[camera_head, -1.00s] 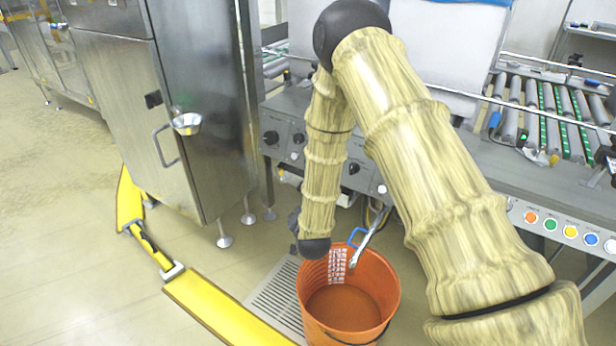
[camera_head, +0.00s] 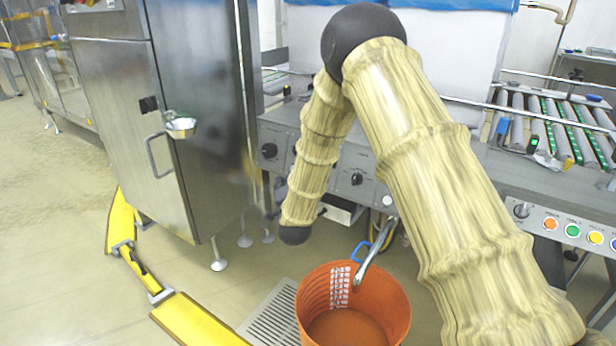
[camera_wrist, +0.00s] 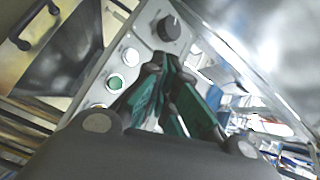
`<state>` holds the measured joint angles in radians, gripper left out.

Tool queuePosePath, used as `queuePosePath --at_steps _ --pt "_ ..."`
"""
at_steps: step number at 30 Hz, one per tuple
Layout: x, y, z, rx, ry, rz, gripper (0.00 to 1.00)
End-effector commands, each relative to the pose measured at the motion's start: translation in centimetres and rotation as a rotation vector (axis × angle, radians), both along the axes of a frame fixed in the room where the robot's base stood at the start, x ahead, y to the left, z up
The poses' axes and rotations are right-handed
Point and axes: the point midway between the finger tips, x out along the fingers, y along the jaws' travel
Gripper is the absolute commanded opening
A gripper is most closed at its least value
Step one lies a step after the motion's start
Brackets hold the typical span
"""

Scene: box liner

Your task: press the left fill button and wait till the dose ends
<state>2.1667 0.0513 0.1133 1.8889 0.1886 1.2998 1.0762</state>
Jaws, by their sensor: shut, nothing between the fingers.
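In the wrist view, my gripper (camera_wrist: 166,68) is shut and empty, its green-padded fingers pointing at a metal control panel. The panel carries a dark knob (camera_wrist: 168,27), a white button (camera_wrist: 130,57), a green button (camera_wrist: 115,83) and a partly hidden yellow button (camera_wrist: 98,107). The fingertips appear close to the knob and white button; contact cannot be told. I cannot tell which button is the left fill button. In the head view, my gripper is hidden behind my arm. An orange bucket (camera_head: 400,318) stands below a metal spout (camera_head: 376,252) with a blue handle (camera_head: 359,251).
A yellow floor barrier (camera_head: 195,320) runs in front. A roller conveyor (camera_head: 555,125) and a coloured-button panel (camera_head: 573,230) are at right. A floor grate (camera_head: 272,318) lies beside the bucket.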

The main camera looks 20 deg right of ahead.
Motion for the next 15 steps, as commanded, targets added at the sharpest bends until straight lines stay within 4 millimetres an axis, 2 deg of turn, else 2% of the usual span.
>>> queuePosePath --at_steps 8,15 --pt "0.6 -0.9 -0.7 -0.002 0.002 -0.001 0.00" --pt "2.1 -2.8 -1.6 -0.003 0.001 0.000 0.00"
